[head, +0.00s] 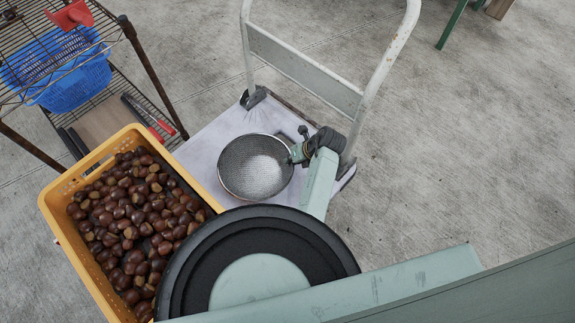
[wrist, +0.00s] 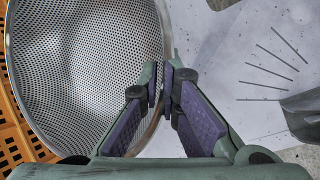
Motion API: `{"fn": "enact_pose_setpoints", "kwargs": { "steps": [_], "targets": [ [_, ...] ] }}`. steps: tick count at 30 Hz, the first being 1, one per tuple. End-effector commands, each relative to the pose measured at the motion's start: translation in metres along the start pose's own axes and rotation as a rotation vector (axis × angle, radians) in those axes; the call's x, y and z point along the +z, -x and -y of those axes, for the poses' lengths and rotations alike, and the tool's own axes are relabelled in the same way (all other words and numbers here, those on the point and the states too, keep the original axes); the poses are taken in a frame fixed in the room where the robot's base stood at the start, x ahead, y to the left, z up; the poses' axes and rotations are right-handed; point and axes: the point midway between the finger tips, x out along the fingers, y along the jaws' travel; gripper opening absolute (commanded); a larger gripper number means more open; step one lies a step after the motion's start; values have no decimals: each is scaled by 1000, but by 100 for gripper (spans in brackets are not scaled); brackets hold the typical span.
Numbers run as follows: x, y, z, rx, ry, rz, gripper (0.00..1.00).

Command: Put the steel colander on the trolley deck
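The steel colander (head: 252,168) is a round perforated bowl, open side up, over the pale trolley deck (head: 203,148) beside the yellow crate. In the wrist view the colander (wrist: 85,70) fills the left side. My gripper (head: 300,150) is at the colander's right rim. In the wrist view my gripper's fingertips (wrist: 165,78) are closed together across the rim, one on each side. The deck (wrist: 240,50) shows beyond the fingers. I cannot tell whether the colander's base touches the deck.
A yellow crate (head: 62,232) full of chestnuts stands left of the colander, close to it. The trolley's upright handle (head: 305,65) rises at the deck's far side. A wire rack (head: 140,55) with a blue basket (head: 65,75) stands at upper left. Concrete floor lies open at right.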

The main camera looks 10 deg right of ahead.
Motion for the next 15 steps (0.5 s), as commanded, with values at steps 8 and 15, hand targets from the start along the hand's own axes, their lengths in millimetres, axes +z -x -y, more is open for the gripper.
{"fn": "enact_pose_setpoints", "kwargs": {
  "steps": [8,15],
  "targets": [
    [-12,-29,12,1,0,1,0],
    [-14,-35,15,0,2,3,0]
  ]
}}
